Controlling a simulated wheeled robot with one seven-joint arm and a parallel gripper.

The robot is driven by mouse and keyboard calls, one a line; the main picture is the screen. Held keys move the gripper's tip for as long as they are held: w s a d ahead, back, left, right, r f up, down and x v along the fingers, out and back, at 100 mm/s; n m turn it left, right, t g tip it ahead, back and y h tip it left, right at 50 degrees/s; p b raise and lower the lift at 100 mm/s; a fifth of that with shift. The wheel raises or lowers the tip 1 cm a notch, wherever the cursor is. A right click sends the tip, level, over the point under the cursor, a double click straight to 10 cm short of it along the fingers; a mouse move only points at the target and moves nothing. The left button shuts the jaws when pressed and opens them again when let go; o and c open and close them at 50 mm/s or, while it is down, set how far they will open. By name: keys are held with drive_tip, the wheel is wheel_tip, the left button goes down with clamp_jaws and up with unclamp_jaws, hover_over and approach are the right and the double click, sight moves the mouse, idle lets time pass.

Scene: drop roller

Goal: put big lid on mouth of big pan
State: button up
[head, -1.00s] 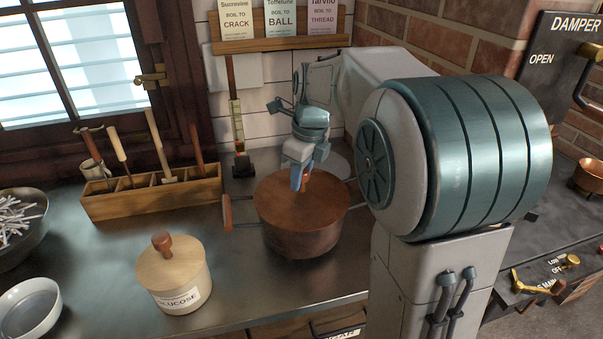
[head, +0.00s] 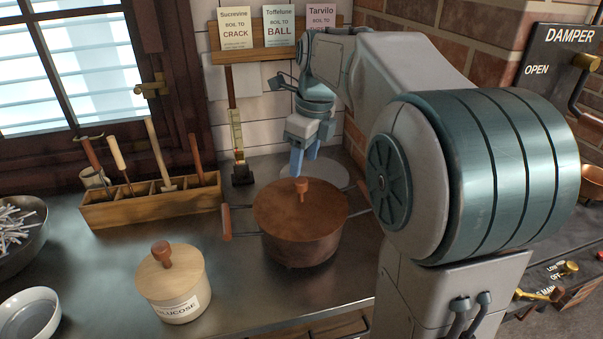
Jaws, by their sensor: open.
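The big pan (head: 303,249) is a dark copper-brown pot standing on the metal counter, with a wooden handle at its left. The big lid (head: 276,213), brown with a small wooden knob (head: 302,185), lies over the pan's mouth. It looks level and covers the opening; the far rim's fit is hard to see. My gripper (head: 297,170) is open, just above and behind the knob, with its blue fingers pointing down. It appears apart from the knob and holds nothing that I can see.
A pale round plate or disc (head: 335,174) lies behind the pan. A glucose jar (head: 172,285) stands at the front left, and a wooden tool rack (head: 150,205) behind it. A thermometer (head: 238,150) stands against the tiled wall.

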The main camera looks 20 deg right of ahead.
wheel_tip(320, 180, up, 5)
drive_tip(key=s+f+n, duration=0.8)
drive_tip(key=s+n, duration=0.2)
drive_tip(key=n, duration=0.3)
drive_tip(key=s+f+n+t+h, duration=0.1)
drive_tip(key=s+f+n, duration=0.7)
drive_tip(key=n, duration=0.5)
drive_tip(key=shift+s+a+f+n+t, duration=0.3)
drive_tip(key=shift+s+a+n, duration=0.1)
drive_tip(key=shift+s, duration=0.45)
drive_tip(key=shift+r, duration=0.1)
drive_tip(key=shift+r+p, duration=0.35)
drive_tip(key=shift+p, duration=0.2)
